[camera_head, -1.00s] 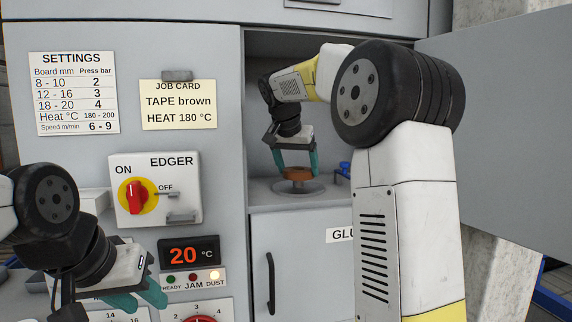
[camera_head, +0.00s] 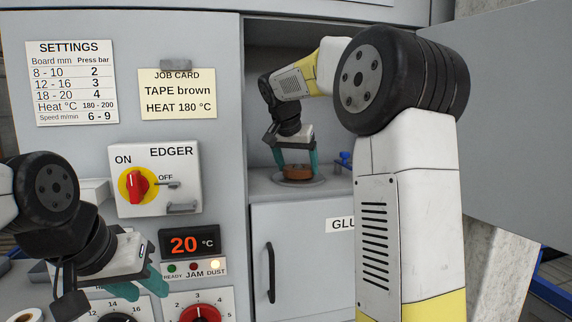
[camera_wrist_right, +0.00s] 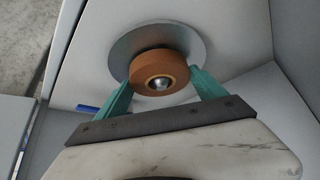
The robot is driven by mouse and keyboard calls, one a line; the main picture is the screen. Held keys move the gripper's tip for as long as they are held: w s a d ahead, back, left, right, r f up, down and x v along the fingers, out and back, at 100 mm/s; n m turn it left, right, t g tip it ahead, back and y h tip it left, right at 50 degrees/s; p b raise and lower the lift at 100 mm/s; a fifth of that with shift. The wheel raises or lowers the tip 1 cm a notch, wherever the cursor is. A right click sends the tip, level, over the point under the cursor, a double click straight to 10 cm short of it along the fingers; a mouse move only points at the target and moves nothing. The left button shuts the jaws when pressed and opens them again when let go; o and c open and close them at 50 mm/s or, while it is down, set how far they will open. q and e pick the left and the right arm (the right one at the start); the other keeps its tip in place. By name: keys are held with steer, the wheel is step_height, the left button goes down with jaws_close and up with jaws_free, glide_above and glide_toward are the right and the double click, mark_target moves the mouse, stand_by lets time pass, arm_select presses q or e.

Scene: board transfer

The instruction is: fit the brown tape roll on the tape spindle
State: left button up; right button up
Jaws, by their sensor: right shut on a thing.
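The brown tape roll (camera_head: 298,173) sits low over the grey disc of the tape spindle (camera_head: 318,180) inside the open compartment. In the right wrist view the brown roll (camera_wrist_right: 150,68) is around the spindle's silver pin (camera_wrist_right: 160,84), which shows in its centre hole, and the grey disc (camera_wrist_right: 187,42) lies behind it. Whether the roll touches the disc is hard to tell. My right gripper (camera_head: 297,171) has its teal fingers on either side of the roll, shut on it. My left gripper (camera_head: 158,286) is at the lower left, away from the roll; its finger gap is unclear.
The compartment door (camera_head: 500,130) stands open at the right. A blue object (camera_head: 345,157) is on the compartment floor beside the spindle. The edger switch box (camera_head: 185,195), temperature display (camera_head: 190,243) and dials (camera_head: 199,312) are on the panel near my left gripper.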

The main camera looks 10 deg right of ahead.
steer(key=o, duration=1.4)
steer(key=v, duration=0.8)
steer(key=shift+f, duration=0.1)
steer(key=s+f+n+y, duration=0.2)
steer(key=s+f, duration=0.4)
steer(key=s, duration=0.3)
steer(key=s+a+f+n+y, duration=0.1)
steer(key=s+f+n, duration=0.1)
steer(key=s+f, duration=0.4)
steer(key=s+a+f+n+y, duration=0.1)
steer(key=s+f, duration=0.5)
steer(key=s, duration=0.7)
steer(key=shift+s+n+t+y, duration=0.3)
steer(key=shift+n+y, duration=0.5)
steer(key=shift+n, duration=0.2)
